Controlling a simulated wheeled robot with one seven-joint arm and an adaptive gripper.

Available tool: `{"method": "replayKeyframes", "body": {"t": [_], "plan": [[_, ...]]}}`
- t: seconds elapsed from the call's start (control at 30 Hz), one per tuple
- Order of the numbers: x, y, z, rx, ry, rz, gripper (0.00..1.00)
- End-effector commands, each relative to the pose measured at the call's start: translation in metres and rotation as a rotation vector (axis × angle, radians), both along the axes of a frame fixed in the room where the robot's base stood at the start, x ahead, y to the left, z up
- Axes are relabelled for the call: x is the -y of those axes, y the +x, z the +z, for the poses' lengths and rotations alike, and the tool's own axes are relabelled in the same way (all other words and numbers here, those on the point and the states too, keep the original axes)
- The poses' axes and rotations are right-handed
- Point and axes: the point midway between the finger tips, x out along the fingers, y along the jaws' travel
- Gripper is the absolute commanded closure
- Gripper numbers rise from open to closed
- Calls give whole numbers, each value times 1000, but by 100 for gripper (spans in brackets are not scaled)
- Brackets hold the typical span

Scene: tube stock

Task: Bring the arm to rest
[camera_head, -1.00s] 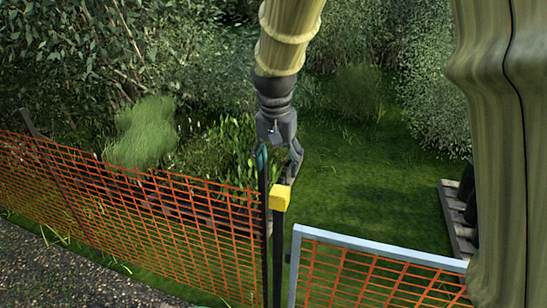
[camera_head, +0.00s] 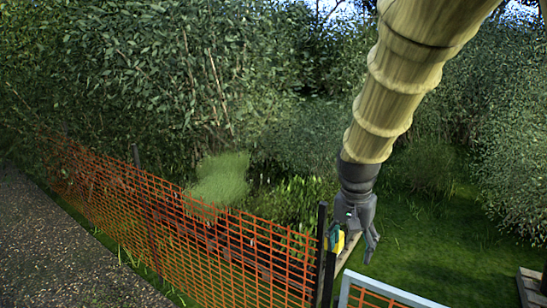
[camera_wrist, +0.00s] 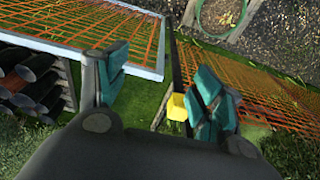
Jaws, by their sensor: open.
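My arm reaches down from the top right in the head view, and my gripper (camera_head: 356,245) hangs beside the dark fence post (camera_head: 321,255). In the wrist view my gripper (camera_wrist: 162,75) is spread wide, with the yellow block (camera_wrist: 177,106) close to the right finger. I cannot tell if they touch.
Orange mesh fence (camera_head: 190,235) runs left along a gravel path (camera_head: 70,245). A pale-framed gate (camera_head: 385,291) stands at the bottom. Dark tubes (camera_wrist: 38,90) are stacked near the gate. A pallet (camera_head: 530,286) lies at the right edge on grass.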

Motion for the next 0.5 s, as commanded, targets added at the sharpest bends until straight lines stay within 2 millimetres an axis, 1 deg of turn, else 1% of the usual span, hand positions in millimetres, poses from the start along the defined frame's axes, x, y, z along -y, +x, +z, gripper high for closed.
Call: {"method": "replayKeyframes", "body": {"t": [0.03,0.17,0.37,0.47,0.5], "plan": [[1,0,-12,-6,1,5,33],[2,0,-36,-10,0,20,33],[7,-4,-80,-17,0,51,33],[10,-7,-111,-25,-1,72,33],[11,-9,-127,-29,0,82,33]]}}
